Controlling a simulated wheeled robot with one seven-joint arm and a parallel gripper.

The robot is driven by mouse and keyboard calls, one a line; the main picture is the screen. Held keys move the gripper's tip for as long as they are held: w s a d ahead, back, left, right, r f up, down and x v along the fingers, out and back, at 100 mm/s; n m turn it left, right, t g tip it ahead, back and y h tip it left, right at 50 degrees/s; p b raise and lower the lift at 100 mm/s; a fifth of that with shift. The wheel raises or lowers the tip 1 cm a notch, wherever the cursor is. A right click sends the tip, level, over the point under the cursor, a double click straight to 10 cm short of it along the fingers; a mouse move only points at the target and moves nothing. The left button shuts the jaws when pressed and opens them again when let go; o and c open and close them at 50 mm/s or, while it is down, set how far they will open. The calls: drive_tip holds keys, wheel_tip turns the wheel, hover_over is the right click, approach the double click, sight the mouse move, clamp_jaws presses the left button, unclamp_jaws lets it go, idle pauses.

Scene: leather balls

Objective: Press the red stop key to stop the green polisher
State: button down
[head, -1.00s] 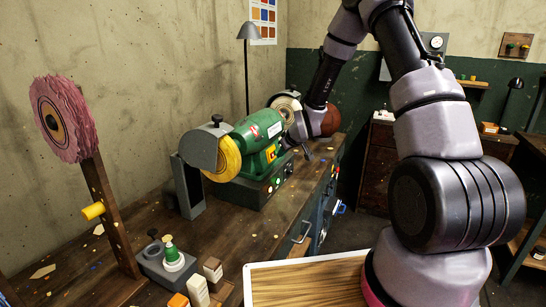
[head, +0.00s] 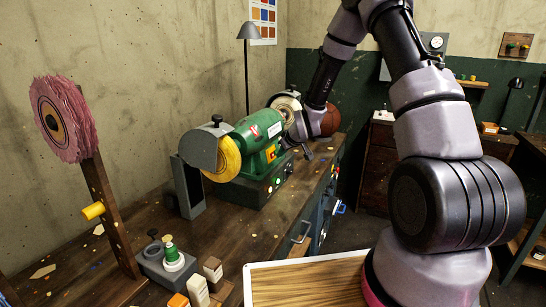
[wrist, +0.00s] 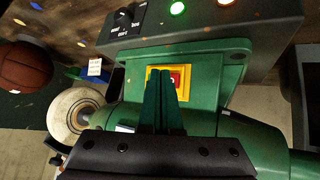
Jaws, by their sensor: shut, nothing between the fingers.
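The green polisher (head: 253,145) stands on the workbench, with a yellow wheel at its near end and a pale wheel at its far end. In the wrist view its green body (wrist: 215,70) fills the middle. The red stop key (wrist: 175,78) sits in a yellow surround, partly hidden behind my fingertips. My gripper (wrist: 161,72) is shut and empty, its fingers pointing at the key and overlapping its left part in the picture. I cannot tell whether the tips touch it.
A grey base with a lit green lamp (wrist: 177,8) and a dark knob lies above the key in the wrist view. A brown leather ball (head: 330,121) is behind my wrist. A pink buffing wheel (head: 62,118) on a post, small bottles and blocks stand at the near left.

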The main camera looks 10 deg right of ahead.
drive_tip(key=shift+w+a+f, duration=0.1)
drive_tip(key=shift+w+a, duration=0.1)
drive_tip(key=shift+a, duration=0.1)
drive_tip(key=shift+w+a+f, duration=0.1)
drive_tip(key=shift+w+a, duration=0.1)
drive_tip(key=shift+a, duration=0.15)
idle(0.7)
drive_tip(key=shift+d, duration=0.1)
drive_tip(key=shift+s+d+r, duration=0.2)
drive_tip(key=shift+s+d, duration=0.25)
drive_tip(key=shift+d, duration=0.15)
drive_tip(key=shift+d, duration=0.1)
drive_tip(key=shift+s+d+r, duration=0.3)
drive_tip(key=shift+s+d, duration=0.4)
drive_tip(key=shift+d, duration=0.25)
drive_tip(key=shift+s+d+r, duration=0.25)
drive_tip(key=shift+s+d, duration=0.4)
drive_tip(key=shift+d, duration=0.3)
